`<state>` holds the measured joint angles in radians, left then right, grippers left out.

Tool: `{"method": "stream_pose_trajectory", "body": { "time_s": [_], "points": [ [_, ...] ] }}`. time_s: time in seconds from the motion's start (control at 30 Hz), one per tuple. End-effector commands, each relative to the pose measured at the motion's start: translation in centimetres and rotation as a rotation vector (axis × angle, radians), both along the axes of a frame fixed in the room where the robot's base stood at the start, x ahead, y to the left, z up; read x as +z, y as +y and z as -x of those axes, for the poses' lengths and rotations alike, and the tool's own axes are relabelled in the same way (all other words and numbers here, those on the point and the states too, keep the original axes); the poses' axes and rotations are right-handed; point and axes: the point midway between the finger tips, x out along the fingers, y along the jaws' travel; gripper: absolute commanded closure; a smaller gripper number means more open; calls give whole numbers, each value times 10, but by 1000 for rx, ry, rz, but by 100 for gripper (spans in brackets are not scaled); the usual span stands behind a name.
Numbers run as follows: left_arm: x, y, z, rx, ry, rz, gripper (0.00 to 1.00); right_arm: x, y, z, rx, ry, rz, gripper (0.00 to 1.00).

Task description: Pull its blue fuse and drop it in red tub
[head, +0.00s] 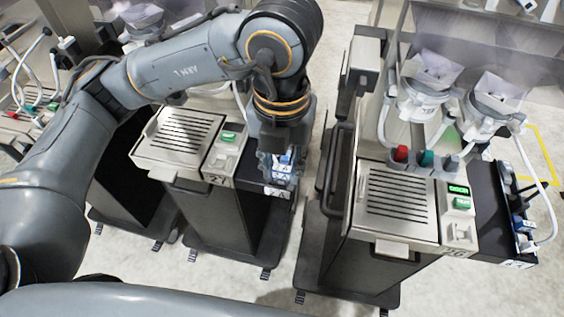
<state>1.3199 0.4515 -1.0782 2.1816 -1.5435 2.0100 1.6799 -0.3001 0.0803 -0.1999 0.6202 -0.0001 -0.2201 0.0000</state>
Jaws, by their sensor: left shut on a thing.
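I see no red tub in this view. My right gripper is out of view.
Clear hoppers (432,75) with white hoses stand on the right dispenser. A black handle rail (333,165) runs along its left side. Another dispenser stands at the far left. Pale floor (315,65) shows between the middle and right machines.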

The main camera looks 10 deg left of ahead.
Motion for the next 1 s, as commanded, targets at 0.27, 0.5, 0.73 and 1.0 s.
{"method": "stream_pose_trajectory", "body": {
  "time_s": [0.27,0.5,0.73,1.0],
  "points": [
    [2,0,0,0,0,0,84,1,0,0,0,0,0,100],
    [2,0,0,0,0,0,84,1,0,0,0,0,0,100],
    [16,0,0,0,-1,0,84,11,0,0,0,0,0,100],
    [33,0,0,0,-1,0,84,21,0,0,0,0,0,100]
  ]
}}
